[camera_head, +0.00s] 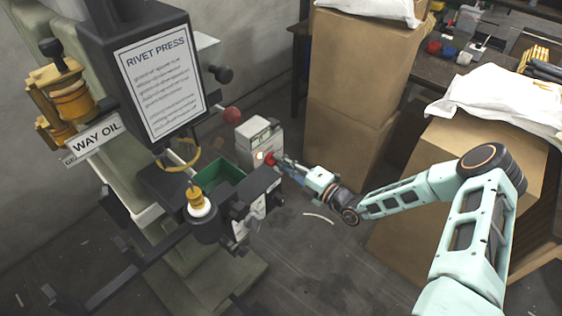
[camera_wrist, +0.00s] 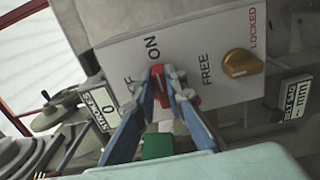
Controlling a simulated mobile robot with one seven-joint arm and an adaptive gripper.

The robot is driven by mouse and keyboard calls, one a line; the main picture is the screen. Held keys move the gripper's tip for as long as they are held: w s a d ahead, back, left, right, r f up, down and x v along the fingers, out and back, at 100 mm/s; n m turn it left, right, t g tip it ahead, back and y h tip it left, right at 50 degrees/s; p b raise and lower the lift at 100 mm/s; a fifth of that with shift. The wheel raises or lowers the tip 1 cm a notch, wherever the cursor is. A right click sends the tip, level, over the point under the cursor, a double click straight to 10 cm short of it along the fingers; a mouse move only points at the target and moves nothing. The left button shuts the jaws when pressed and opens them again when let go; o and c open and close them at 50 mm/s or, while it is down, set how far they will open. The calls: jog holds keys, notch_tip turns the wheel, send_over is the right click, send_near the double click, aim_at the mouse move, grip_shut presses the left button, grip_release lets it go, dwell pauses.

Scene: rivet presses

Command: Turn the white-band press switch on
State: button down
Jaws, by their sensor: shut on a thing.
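The press (camera_head: 150,75) stands at left in the head view, with a "RIVET PRESS" sign on its front. Its pale switch box (camera_head: 258,136) faces my arm; the box's white panel (camera_wrist: 200,45) fills much of the wrist view. A red switch (camera_wrist: 158,74) sits on this panel, close below the "ON" label; the "OFF" label is partly covered. My gripper (camera_wrist: 170,88) is shut on the red switch, with a blue finger on each side. The fingers hide part of the switch, so its exact setting is hard to tell. In the head view my gripper (camera_head: 277,163) reaches the box from the right.
A yellow knob (camera_wrist: 241,63) between "FREE" and "LOCKED" is right of the switch. A red ball knob (camera_head: 231,115) stands behind the box. A green tray (camera_head: 218,176) lies left of my gripper. Cardboard boxes (camera_head: 352,90) stand behind and right. The floor below my gripper is mostly clear.

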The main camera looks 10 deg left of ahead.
jog(key=c, duration=2)
grip_release()
jog(key=shift+o, duration=0.2)
jog(key=v, duration=1.2)
jog(key=shift+s+f, duration=0.1)
jog(key=shift+s, duration=0.05)
